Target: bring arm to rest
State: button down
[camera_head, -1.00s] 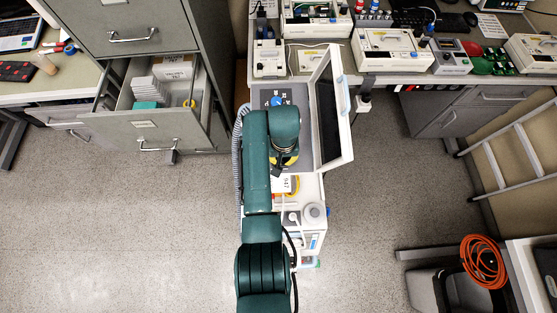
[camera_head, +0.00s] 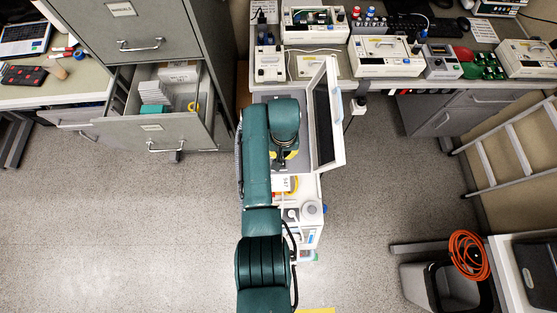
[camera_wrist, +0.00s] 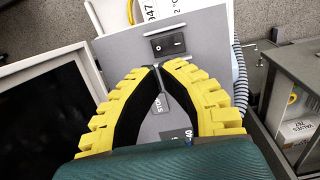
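My gripper (camera_wrist: 157,69) has yellow ribbed fingers with black inner pads. The arm hides most of the panel and my fingertips there.
A dark screen in a white frame (camera_head: 328,115) stands upright right of my wrist. An open drawer (camera_head: 150,128) is on the left. Pumps and devices (camera_head: 385,55) line the bench behind. A ladder (camera_head: 515,150) is at right. Floor (camera_head: 120,220) is clear on the left.

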jog(key=shift+f, duration=0.1)
dwell(0.3)
jog(key=shift+s+d+f, duration=0.4)
jog(key=shift+d+f, duration=0.15)
jog(key=shift+d, duration=0.2)
jog(key=w+d+r+m+t, duration=0.1)
jog(key=w+d+r+t, duration=0.3)
jog(key=r, duration=0.8)
jog(key=w+r+t, duration=0.2)
jog(key=r+t, duration=0.5)
jog(key=r, duration=0.5)
jog(key=s+r+t+p, duration=0.3)
jog(key=s+r+p, duration=0.1)
jog(key=r, duration=1)
jog(key=s+r+t+p, duration=0.4)
jog(key=s+r, duration=0.1)
jog(key=r, duration=0.8)
jog(key=s+d+r+t+p, duration=0.1)
jog(key=s+r+t+p, duration=0.3)
jog(key=r, duration=1)
jog(key=shift+s+r+h, duration=0.35)
jog(key=shift+s+h, duration=0.05)
jog(key=shift+s, duration=0.2)
